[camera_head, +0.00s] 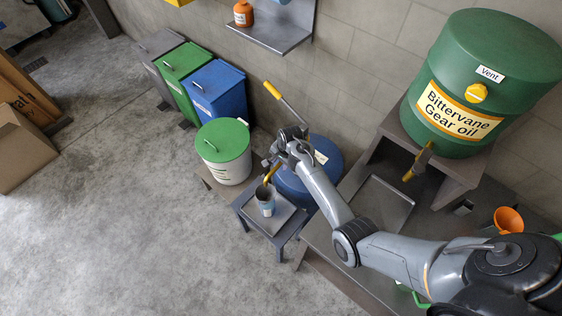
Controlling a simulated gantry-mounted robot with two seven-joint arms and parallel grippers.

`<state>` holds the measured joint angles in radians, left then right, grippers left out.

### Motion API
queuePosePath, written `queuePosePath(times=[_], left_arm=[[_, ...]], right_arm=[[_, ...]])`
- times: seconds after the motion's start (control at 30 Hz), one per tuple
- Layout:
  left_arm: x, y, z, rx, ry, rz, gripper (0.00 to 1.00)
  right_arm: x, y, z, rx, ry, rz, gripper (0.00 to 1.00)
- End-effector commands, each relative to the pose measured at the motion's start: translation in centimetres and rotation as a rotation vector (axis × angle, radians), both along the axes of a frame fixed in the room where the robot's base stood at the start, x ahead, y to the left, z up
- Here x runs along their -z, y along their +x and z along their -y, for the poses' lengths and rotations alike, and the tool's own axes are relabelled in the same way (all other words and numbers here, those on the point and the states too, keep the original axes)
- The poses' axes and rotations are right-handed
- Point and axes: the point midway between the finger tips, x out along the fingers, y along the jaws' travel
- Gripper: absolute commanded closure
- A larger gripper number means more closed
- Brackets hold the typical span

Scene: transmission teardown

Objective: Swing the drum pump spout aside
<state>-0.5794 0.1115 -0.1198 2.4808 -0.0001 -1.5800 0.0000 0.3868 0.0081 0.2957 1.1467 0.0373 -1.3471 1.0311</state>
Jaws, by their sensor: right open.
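The blue drum (294,190) stands against the wall behind my right arm, which hides much of it. A pump lever with a yellow handle (273,90) rises above it. The yellow-tipped spout (271,172) reaches out left of the drum, with its lower end over a cup-like can (266,206). My right gripper (275,161) is open, close to the upper part of the spout. It is too small to tell whether the fingers touch or straddle the spout. My left gripper is out of view.
The can stands on a small grey table (284,232). A white bin with a green lid (222,140) is just left. A green gear oil drum (490,75) sits on a raised stand at right, near an orange funnel (508,220). Open floor lies at lower left.

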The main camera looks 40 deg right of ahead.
Motion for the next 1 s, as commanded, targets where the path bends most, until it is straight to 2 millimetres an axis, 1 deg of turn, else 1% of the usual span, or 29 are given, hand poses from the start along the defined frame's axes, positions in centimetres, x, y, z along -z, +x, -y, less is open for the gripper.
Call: queuePosePath(times=[0.1,0.13,0.4,0.43,0.77,0.87,1.0], left_arm=[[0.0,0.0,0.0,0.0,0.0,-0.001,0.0],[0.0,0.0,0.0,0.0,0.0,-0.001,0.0],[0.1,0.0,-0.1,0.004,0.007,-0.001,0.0],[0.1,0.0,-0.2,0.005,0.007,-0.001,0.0],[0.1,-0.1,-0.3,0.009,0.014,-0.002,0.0],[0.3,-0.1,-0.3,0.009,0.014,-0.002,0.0],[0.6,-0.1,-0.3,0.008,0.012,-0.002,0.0]], right_arm=[[0.0,0.0,0.0,0.0,0.0,0.0,0.56],[0.0,0.0,0.0,0.0,0.0,0.0,0.57],[0.0,0.0,0.0,0.0,0.0,0.0,0.99],[0.0,0.0,0.0,0.0,0.0,0.0,1.0],[0.0,0.1,0.0,0.002,0.0,-0.001,1.0],[0.0,0.3,-0.3,0.011,0.0,-0.001,1.0],[0.0,1.4,-1.0,0.044,0.001,0.0,1.0]])
